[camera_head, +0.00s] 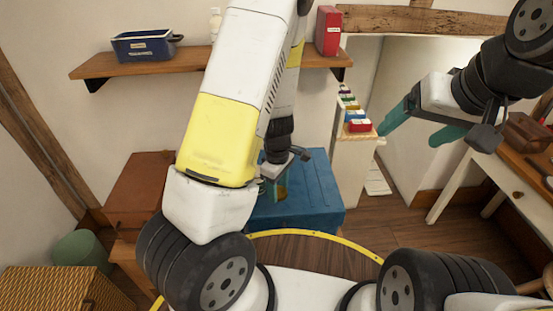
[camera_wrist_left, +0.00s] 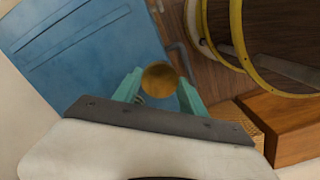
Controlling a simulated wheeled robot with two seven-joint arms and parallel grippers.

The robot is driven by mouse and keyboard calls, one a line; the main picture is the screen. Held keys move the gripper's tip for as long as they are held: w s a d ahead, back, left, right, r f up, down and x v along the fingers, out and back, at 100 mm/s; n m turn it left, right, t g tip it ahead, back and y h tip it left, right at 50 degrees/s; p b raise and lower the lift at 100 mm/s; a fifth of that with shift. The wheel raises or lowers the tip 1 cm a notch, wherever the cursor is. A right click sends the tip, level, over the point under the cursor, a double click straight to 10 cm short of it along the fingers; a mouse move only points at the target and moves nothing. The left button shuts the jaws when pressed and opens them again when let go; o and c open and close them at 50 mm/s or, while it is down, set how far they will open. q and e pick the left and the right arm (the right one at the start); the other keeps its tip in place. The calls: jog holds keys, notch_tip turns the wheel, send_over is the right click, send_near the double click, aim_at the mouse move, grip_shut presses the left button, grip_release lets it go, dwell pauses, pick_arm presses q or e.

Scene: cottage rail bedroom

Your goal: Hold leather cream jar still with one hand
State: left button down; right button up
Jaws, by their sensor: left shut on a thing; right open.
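The jar (camera_wrist_left: 160,76), with a round amber-brown top, sits between the two teal fingers of my left gripper (camera_wrist_left: 158,88) in the left wrist view. The fingers are shut on its sides. In the head view my left gripper (camera_head: 277,188) is over the blue chest (camera_head: 318,188), mostly hidden behind my own arm, and the jar is hard to make out there. I cannot tell whether the jar touches the chest. My right gripper (camera_head: 421,124) is open and empty, in the air at the upper right, with its teal fingers spread.
A wall shelf (camera_head: 190,64) holds a blue box (camera_head: 143,47) and a red box (camera_head: 328,30). A narrow stand (camera_head: 353,170) with small coloured boxes is right of the chest. A desk (camera_head: 527,167) is at the right, a wicker basket (camera_head: 50,290) at lower left.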

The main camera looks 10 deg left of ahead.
pick_arm(q)
jog(key=s+d+f+n, duration=0.1)
jog(key=s+f+n, duration=0.3)
jog(key=n, duration=0.6)
jog(key=w+a, duration=0.1)
jog(key=w, duration=0.8)
jog(key=w+a+f, duration=0.1)
jog(key=w, duration=0.4)
jog(key=shift+a, duration=0.3)
jog(key=shift+w+f, duration=0.1)
jog(key=shift+f, duration=1.6)
jog(key=shift+f, duration=0.1)
jog(key=c, duration=0.6)
grip_release()
jog(key=shift+c, duration=0.2)
